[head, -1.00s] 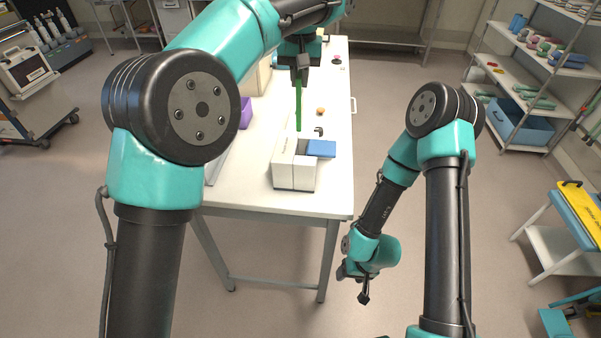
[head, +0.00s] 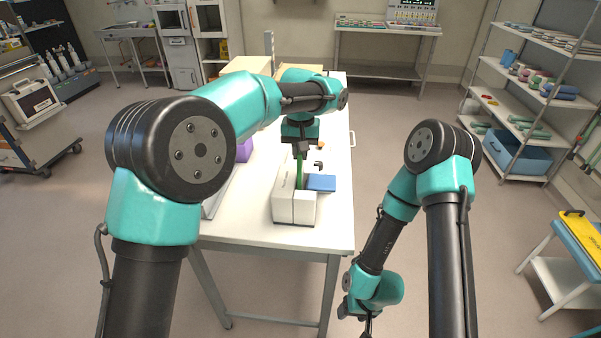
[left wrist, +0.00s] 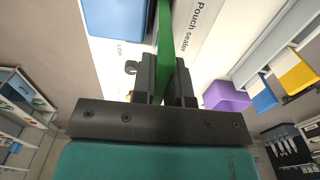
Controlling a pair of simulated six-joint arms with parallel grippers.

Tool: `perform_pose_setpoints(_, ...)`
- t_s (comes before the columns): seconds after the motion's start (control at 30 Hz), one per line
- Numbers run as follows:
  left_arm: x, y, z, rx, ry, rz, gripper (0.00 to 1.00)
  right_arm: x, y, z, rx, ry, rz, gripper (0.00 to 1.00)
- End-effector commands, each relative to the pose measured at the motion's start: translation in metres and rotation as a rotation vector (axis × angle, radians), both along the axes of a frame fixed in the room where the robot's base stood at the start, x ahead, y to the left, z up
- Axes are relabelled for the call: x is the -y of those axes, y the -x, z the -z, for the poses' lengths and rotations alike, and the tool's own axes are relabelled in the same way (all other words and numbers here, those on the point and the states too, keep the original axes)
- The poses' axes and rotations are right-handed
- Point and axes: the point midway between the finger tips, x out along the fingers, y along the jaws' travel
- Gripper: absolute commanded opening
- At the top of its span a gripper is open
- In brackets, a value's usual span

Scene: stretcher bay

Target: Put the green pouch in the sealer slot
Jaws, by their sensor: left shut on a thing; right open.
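My left gripper (head: 300,153) is shut on the green pouch (head: 299,174), which hangs upright and thin below the fingers. The white pouch sealer (head: 283,208), with a blue block (head: 321,183) on its right side, stands at the near end of the table. The pouch's lower end is at the sealer's slot; I cannot tell how deep it sits. In the left wrist view the pouch (left wrist: 164,45) runs from the fingers past the sealer's lettered face (left wrist: 192,35). My right gripper (head: 367,318) is open and empty, low beside the table, partly cut off by the frame edge.
The white table (head: 338,222) has free room on its right side. A purple bin (head: 244,150) stands left of the sealer, and a small dark hook-shaped thing (head: 319,165) lies behind it. Shelves (head: 520,110) stand at the right, away from the table.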

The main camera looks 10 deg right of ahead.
Motion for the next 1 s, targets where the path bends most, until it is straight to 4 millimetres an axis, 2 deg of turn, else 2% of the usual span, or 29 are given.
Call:
perform_pose_setpoints(0.03,0.000,0.000,0.010,-0.003,-0.002,0.000,0.00,0.000,0.000,0.000,0.000,0.000,0.000,0.60)
perform_pose_setpoints(0.17,0.000,0.000,0.023,0.000,0.000,-0.001,0.00,0.000,0.000,0.000,0.000,0.000,0.000,0.60)
perform_pose_setpoints(0.57,0.000,0.000,0.028,-0.001,0.000,-0.001,0.00,0.000,0.000,0.000,0.000,0.000,0.000,0.60)
perform_pose_setpoints(0.83,-0.001,0.000,0.063,-0.003,-0.002,0.000,0.00,0.000,0.000,0.000,0.000,0.000,0.000,0.60)
perform_pose_setpoints(1.0,0.000,0.000,0.070,0.000,0.000,0.000,0.00,0.000,0.000,0.000,0.000,0.000,0.000,0.60)
